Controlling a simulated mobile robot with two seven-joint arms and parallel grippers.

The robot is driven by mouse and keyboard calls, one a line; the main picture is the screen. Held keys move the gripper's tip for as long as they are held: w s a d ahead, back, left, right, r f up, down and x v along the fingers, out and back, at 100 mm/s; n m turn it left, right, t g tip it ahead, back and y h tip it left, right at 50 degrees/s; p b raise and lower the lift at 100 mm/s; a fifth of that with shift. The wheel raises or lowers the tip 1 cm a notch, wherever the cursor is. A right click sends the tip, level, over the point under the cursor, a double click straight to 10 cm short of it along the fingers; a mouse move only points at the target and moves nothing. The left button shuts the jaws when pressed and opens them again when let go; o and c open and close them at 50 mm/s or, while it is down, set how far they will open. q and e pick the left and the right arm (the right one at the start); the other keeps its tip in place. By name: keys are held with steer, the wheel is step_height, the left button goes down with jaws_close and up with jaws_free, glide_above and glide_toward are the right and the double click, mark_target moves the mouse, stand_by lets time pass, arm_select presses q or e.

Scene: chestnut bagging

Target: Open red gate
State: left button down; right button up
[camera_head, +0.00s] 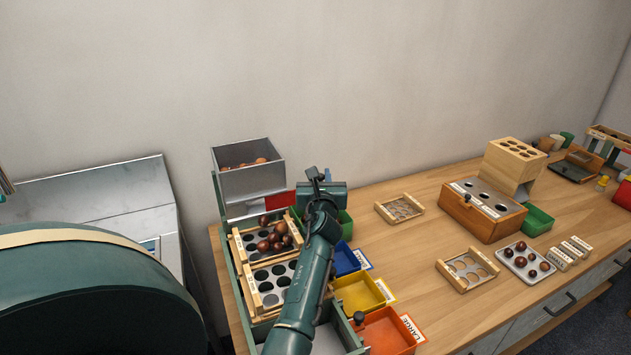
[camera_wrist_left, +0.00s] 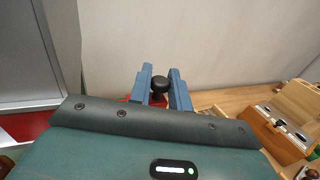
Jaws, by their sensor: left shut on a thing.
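The red gate (camera_head: 276,204) shows as a flat red panel below the grey metal hopper (camera_head: 250,182), partly hidden by my left arm. My left gripper (camera_head: 318,175) is just right of the hopper. In the left wrist view its two blue fingers (camera_wrist_left: 160,85) stand on either side of a black round knob (camera_wrist_left: 160,80), shut on it. A bit of red (camera_wrist_left: 128,99) shows below and left of the knob, and this seems to be the gate. How the knob joins it is hidden. My right gripper is in neither view.
Brown chestnuts lie in the hopper and on the upper sorting tray (camera_head: 237,246) below it. Blue (camera_head: 345,261), yellow (camera_head: 359,292) and orange (camera_head: 388,331) bins line the right side. A wooden box (camera_head: 483,209) stands farther right. The table between is mostly clear.

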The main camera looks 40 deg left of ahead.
arm_select(q)
steer(key=c, duration=1.6)
jaws_free()
steer(key=shift+a, duration=0.1)
steer(key=shift+c, duration=0.2)
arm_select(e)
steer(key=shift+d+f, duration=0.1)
